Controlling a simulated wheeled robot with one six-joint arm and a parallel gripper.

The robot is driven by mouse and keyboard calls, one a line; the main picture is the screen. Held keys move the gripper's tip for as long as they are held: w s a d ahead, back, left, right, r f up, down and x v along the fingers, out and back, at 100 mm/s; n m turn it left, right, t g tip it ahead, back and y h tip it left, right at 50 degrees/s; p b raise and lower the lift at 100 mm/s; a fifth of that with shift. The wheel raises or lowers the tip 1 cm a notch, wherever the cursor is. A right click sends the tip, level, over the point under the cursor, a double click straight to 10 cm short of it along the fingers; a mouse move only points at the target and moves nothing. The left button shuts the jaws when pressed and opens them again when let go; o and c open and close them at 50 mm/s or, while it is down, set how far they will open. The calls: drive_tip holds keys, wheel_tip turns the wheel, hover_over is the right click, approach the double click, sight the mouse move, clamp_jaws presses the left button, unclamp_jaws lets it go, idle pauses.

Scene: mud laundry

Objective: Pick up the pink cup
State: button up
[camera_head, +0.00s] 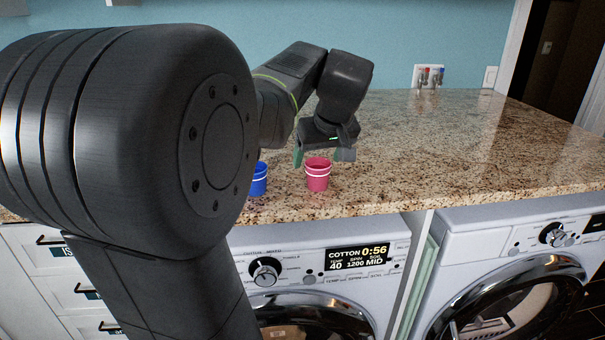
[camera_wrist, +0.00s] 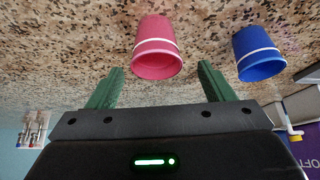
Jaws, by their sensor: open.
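The pink cup (camera_head: 318,175) with a white band stands on the granite countertop near its front edge. In the wrist view the pink cup (camera_wrist: 157,50) shows upside down, ahead of the gap between my green fingers. My gripper (camera_head: 324,156) is open and close to the cup, just behind it in the head view. In the wrist view my gripper (camera_wrist: 160,83) has its fingers spread apart with nothing seen between them.
A blue cup (camera_head: 259,180) stands left of the pink cup, partly hidden by my arm; it also shows in the wrist view (camera_wrist: 258,54). The granite countertop (camera_head: 450,150) is clear to the right. Wall taps (camera_head: 429,77) are at the back. Washing machines (camera_head: 310,262) stand below.

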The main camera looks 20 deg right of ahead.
drive_tip(key=x, duration=0.5)
drive_tip(key=shift+d+f+p, duration=0.15)
drive_tip(key=shift+f+p, duration=0.15)
drive_tip(key=shift+f, duration=0.1)
drive_tip(key=c, duration=1)
